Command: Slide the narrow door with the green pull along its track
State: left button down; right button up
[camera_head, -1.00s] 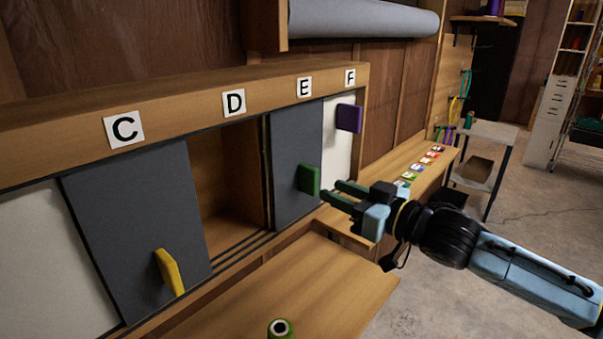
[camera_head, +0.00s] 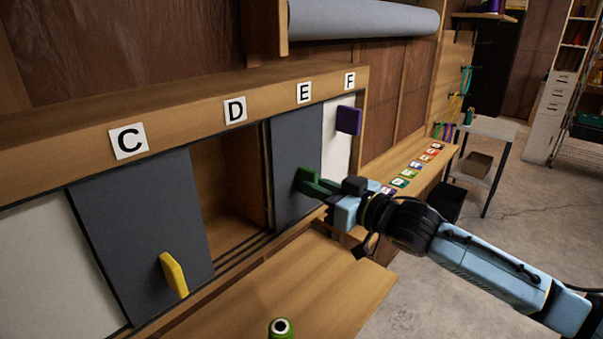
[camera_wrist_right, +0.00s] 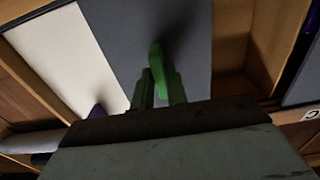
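The narrow dark grey door (camera_head: 291,150) with the green pull (camera_head: 305,182) stands under label E. An open gap (camera_head: 225,190) under label D is to its left. My right gripper (camera_head: 319,186) is at the green pull. In the right wrist view, the pull (camera_wrist_right: 157,72) stands between the two fingers of my right gripper (camera_wrist_right: 159,90), with the door (camera_wrist_right: 190,40) behind. The fingers look open around the pull; a firm grip is not visible. My left gripper is in neither view.
A wide grey door (camera_head: 140,225) with a yellow pull (camera_head: 173,274) is under C. A white panel (camera_head: 337,140) with a purple pull (camera_head: 349,120) is under F. A wooden bench (camera_head: 320,285) with a green spool (camera_head: 281,328) lies below.

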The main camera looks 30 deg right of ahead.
grip_shut()
jog(key=s+a+p, duration=0.2)
jog(key=a, duration=0.4)
jog(key=s+a+p, duration=0.2)
jog(key=s+a, duration=0.1)
jog(key=a, duration=0.4)
jog(key=shift+s+a, duration=0.2)
jog(key=shift+s, duration=0.1)
jog(key=shift+o, duration=2.3)
grip_release()
jog(key=p+v, duration=0.1)
jog(key=v, duration=0.6)
